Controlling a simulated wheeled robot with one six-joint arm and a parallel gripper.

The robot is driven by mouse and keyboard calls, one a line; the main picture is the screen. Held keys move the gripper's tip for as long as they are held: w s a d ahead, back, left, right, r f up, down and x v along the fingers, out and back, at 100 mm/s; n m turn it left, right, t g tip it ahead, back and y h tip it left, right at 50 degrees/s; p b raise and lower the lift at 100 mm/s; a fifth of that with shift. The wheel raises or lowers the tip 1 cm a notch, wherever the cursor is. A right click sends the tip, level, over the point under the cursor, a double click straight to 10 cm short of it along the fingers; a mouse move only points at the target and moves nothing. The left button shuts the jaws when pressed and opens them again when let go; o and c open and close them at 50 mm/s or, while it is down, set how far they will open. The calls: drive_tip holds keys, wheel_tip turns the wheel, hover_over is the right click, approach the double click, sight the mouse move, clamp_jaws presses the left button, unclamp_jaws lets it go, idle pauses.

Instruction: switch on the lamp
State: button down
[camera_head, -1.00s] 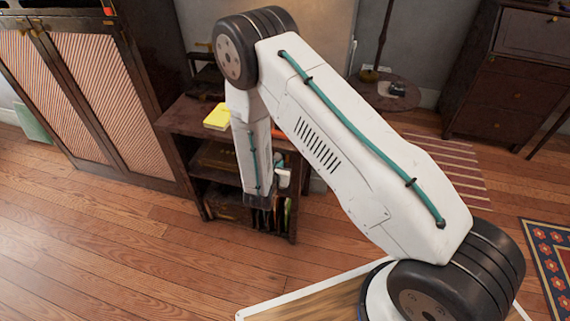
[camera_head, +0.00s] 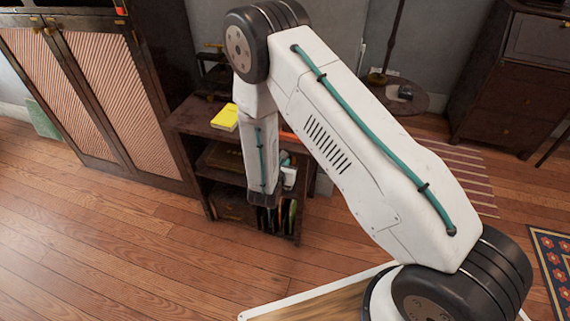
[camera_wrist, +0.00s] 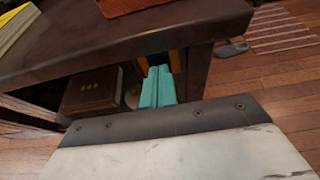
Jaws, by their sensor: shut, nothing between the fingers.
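My gripper is mostly hidden behind my forearm in the head view, low beside the dark shelf unit. In the wrist view, my gripper's teal fingers (camera_wrist: 158,86) are together and empty, just below the shelf unit's top edge. I cannot tell whether they touch the wood.
The dark shelf unit (camera_head: 190,118) carries a yellow book (camera_head: 225,117). A box (camera_wrist: 92,91) sits inside it. A slatted cabinet (camera_head: 90,90) stands left, drawers (camera_head: 497,93) right.

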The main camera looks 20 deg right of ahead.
drive_tip(key=v, duration=1.3)
drive_tip(key=shift+s+a+f, duration=0.2)
drive_tip(key=shift+s+a, duration=0.05)
drive_tip(key=shift+s, duration=0.15)
drive_tip(key=f+t, duration=0.1)
drive_tip(key=f+h, duration=0.1)
drive_tip(key=f, duration=0.1)
drive_tip(key=s+f+t, duration=0.1)
drive_tip(key=f, duration=0.1)
drive_tip(key=shift+a+t+h, duration=0.25)
drive_tip(key=shift+t+h, duration=0.05)
drive_tip(key=x, duration=1.4)
